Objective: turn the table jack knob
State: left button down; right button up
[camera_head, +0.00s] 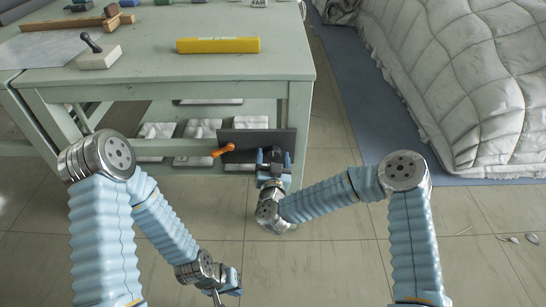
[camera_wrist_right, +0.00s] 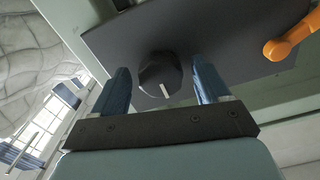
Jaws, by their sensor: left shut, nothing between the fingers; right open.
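The table jack knob (camera_wrist_right: 160,80) is a dark round knob with a pale mark, on a dark panel (camera_wrist_right: 215,38) under the table edge. The panel also shows in the head view (camera_head: 238,142), where the knob is hidden behind my gripper. My right gripper (camera_wrist_right: 165,85) is open, with one blue finger on each side of the knob; I cannot tell whether they touch it. In the head view my right gripper (camera_head: 273,158) is at the panel's right part. My left gripper (camera_head: 232,283) is shut and empty, low over the floor, away from the panel.
An orange handle (camera_head: 223,150) sticks out at the panel's left. The green table (camera_head: 150,75) holds a yellow block (camera_head: 218,45) and a white block with a dark knobbed handle (camera_head: 99,57). White bundles (camera_head: 203,128) lie on its lower shelf.

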jog(key=shift+w, duration=0.15)
jog(key=shift+c, duration=0.4)
jog(key=c, duration=0.9)
